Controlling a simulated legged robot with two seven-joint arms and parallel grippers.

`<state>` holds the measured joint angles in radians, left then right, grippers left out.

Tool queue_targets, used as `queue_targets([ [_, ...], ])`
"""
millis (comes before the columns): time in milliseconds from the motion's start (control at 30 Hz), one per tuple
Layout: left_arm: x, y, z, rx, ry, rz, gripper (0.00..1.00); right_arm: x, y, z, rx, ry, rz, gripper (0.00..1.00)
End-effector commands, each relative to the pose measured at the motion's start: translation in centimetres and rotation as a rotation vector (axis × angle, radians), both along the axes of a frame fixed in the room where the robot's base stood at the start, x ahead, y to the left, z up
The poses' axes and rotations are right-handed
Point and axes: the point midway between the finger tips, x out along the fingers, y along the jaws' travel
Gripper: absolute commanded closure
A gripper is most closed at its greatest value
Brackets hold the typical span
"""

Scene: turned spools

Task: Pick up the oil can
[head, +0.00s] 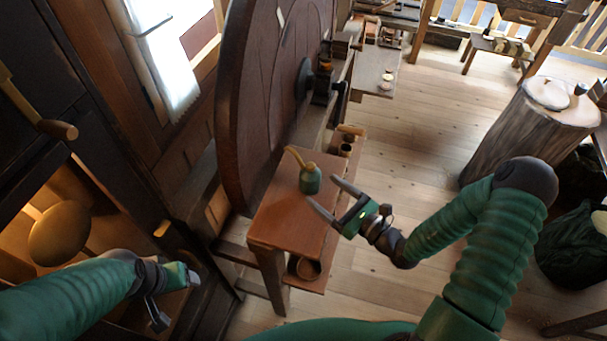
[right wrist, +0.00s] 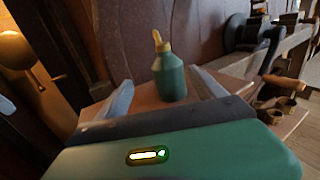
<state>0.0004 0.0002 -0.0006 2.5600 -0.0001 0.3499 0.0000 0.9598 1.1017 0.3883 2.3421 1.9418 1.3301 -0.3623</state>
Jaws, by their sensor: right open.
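The oil can (head: 310,180) is a small green bottle with a yellow spout. It stands upright on a small reddish-brown wooden table (head: 279,218), beside the big wooden wheel. My right gripper (head: 322,196) is open, with its fingers pointing at the can from the right. In the right wrist view the oil can (right wrist: 170,78) stands beyond and between the two open fingers, and they do not appear to touch it. My left gripper (head: 176,299) is at the lower left, far from the can; its jaw state is unclear.
The big wooden wheel (head: 262,90) rises right behind the can and limits room on that side. Small cups (head: 346,150) stand at the table's far end. A bowl (head: 305,268) sits on a lower shelf. A log stump (head: 525,125) stands at right; the floor between is clear.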

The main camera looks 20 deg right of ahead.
Motion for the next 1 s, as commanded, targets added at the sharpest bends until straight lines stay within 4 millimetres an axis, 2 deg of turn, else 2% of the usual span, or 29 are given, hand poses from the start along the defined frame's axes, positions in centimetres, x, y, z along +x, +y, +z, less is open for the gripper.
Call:
queue_targets([
  [100,0.0,0.0,0.7,0.0,0.0,0.0,0.28,2.0,0.8,0.1,0.001,0.0,0.002,0.21],
  [267,0.0,0.0,1.2,0.0,0.0,-0.001,0.28,3.4,1.3,0.1,0.005,-0.001,0.001,0.21],
  [400,0.0,0.0,2.6,0.0,0.0,-0.002,0.28,5.7,3.0,0.1,0.002,0.001,0.002,0.21],
  [500,0.0,0.0,2.8,0.0,0.0,-0.001,0.28,7.0,3.8,-0.1,0.0,0.0,0.001,0.21],
  [767,0.0,0.0,2.7,0.0,0.0,-0.001,0.28,7.4,4.1,-0.3,-0.001,0.0,-0.001,0.21],
  [1000,0.0,0.0,2.7,0.0,0.0,-0.001,0.28,7.4,3.7,-0.3,0.002,0.0,0.0,0.53],
])
